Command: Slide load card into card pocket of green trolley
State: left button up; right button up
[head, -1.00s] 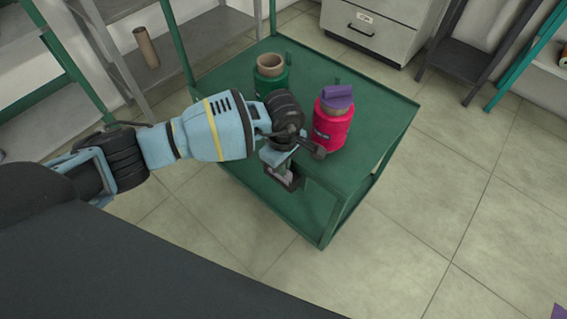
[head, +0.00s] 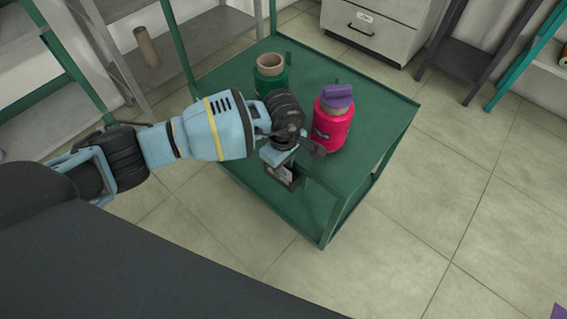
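The green trolley (head: 352,181) stands in the middle of the head view. My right gripper is not in view.
On the trolley top stand a green bobbin (head: 270,76) and a pink bobbin (head: 333,125) with a purple piece (head: 337,96) on it, close to my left wrist. Grey shelves (head: 190,45) are at the left and drawers (head: 375,28) behind.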

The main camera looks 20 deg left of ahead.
pick_arm(q)
notch_tip(320, 180, up, 7)
jog(key=shift+f+p, duration=0.2)
jog(key=shift+p, duration=0.2)
jog(key=shift+r, duration=0.65)
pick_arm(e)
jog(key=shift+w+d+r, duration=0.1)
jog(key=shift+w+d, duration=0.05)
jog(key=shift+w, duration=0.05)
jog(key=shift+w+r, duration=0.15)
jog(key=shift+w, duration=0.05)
